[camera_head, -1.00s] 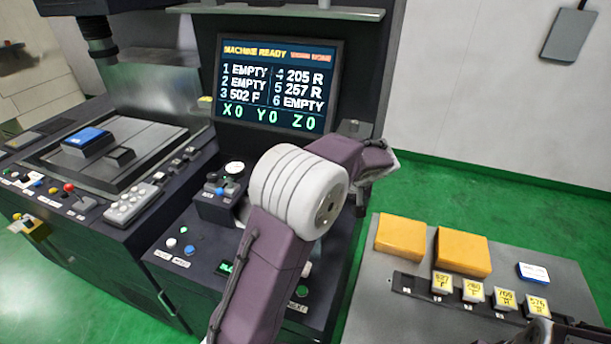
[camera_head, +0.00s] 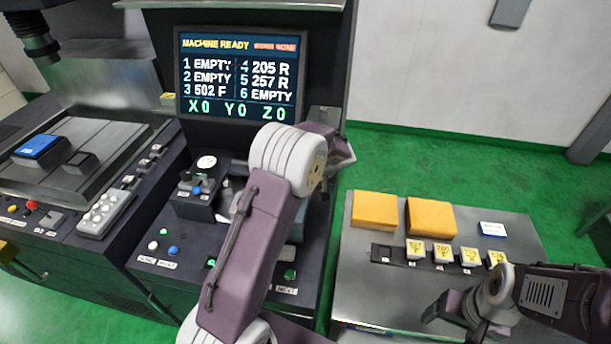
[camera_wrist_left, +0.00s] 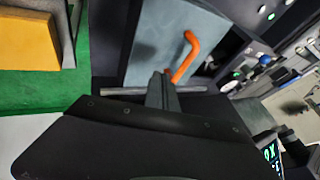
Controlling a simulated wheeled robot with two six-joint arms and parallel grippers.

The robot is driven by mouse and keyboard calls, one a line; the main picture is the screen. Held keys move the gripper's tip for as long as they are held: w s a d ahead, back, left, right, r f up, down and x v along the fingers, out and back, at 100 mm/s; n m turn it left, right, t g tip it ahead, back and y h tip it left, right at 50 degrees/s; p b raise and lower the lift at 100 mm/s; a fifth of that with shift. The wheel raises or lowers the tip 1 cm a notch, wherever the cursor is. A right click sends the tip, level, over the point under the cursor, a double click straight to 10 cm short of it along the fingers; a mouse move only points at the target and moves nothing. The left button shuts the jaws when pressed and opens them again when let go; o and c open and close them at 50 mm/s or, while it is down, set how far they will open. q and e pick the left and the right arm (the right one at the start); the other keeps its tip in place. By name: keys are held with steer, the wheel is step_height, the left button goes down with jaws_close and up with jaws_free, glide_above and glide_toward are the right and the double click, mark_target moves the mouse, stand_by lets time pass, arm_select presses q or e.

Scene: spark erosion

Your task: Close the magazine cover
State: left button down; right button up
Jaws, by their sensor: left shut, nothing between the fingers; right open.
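In the left wrist view, a grey-blue panel (camera_wrist_left: 165,35) with an orange handle (camera_wrist_left: 187,58), which looks like the magazine cover, lies just beyond my left gripper (camera_wrist_left: 163,80). A metal rod runs along the panel's near edge. The left gripper is shut and empty, its tips close to the handle's lower end; I cannot tell whether they touch. How far open the cover stands is unclear. My right gripper (camera_head: 447,308) is open and empty above the front of the grey table.
The machine screen (camera_head: 240,85) stands behind the left arm. A control console with buttons (camera_head: 173,250) lies left of it. The grey table (camera_head: 375,290) at right bears two orange blocks (camera_head: 375,210), (camera_head: 431,217) and several labelled tiles (camera_head: 442,252). Green floor is free behind it.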

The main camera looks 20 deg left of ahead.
arm_select(q)
steer(key=p+x, duration=0.1)
steer(key=x, duration=0.2)
steer(key=shift+s+a+r, duration=0.1)
steer(key=shift+a+r, duration=0.05)
steer(key=shift+s+a+f+p, duration=0.15)
steer(key=shift+a+p, duration=0.1)
steer(key=shift+a, duration=0.35)
steer(key=shift+s+a+f+p, duration=0.1)
steer(key=shift+a+p, duration=0.1)
steer(key=shift+a, duration=0.45)
steer(key=shift+s+a+f, duration=0.2)
steer(key=shift+a, duration=0.25)
steer(key=shift+d, duration=0.1)
steer(key=shift+w, duration=0.1)
